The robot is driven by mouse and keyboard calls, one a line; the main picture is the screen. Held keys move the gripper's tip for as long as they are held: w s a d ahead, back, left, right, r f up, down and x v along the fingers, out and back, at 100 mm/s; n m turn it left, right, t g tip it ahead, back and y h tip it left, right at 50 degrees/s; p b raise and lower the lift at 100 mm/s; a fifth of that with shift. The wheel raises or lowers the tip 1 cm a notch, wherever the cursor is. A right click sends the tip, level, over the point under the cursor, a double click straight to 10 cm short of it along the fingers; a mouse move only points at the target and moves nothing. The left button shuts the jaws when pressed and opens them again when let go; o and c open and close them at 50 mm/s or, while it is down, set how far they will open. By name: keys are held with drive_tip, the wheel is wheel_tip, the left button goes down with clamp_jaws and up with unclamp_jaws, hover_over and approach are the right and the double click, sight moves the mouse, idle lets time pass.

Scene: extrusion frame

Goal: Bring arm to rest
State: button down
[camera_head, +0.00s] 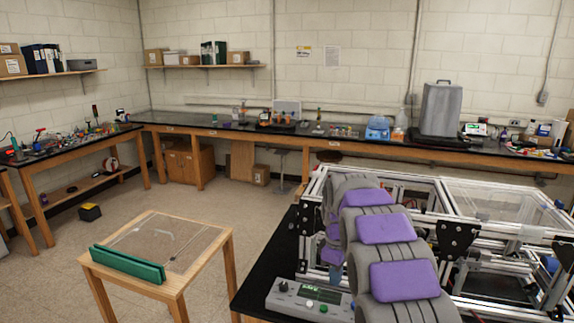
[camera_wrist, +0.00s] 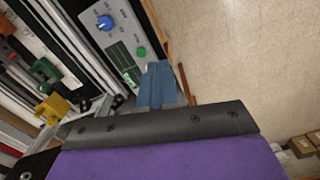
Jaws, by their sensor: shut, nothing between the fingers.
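My gripper (camera_wrist: 157,85) shows in the wrist view as blue fingers, pressed together with nothing between them. It points toward a grey control box (camera_wrist: 122,40) with a blue knob and a green button; I cannot tell the gap between them. In the head view my grey arm with purple pads is folded at the right, in front of the extrusion frame (camera_head: 487,214). A small blue part of my gripper (camera_head: 336,272) shows beneath it, above and behind the control box (camera_head: 309,299). The rest of the gripper is hidden by the arm.
A black bench top (camera_head: 262,272) carries the control box and frame. A wooden table (camera_head: 205,243) with a green block (camera_head: 127,264) stands to the left. Benches with lab equipment line the walls. Open floor (camera_head: 215,195) lies between. Yellow and green parts (camera_wrist: 52,107) show in the wrist view.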

drive_tip(key=s+d+r+m, duration=0.1)
drive_tip(key=s+r+m, duration=0.2)
drive_tip(key=s, duration=0.8)
drive_tip(key=s+r+m, duration=0.2)
drive_tip(key=s+m, duration=0.1)
drive_tip(key=s, duration=0.8)
drive_tip(key=s+f+m, duration=0.2)
drive_tip(key=s, duration=0.9)
drive_tip(key=s+f+m+g, duration=0.1)
drive_tip(key=s+f+m, duration=0.1)
drive_tip(key=s, duration=0.9)
drive_tip(key=shift+s+d+m+g, duration=0.15)
drive_tip(key=shift+s+m+g, duration=0.2)
drive_tip(key=shift+m, duration=0.45)
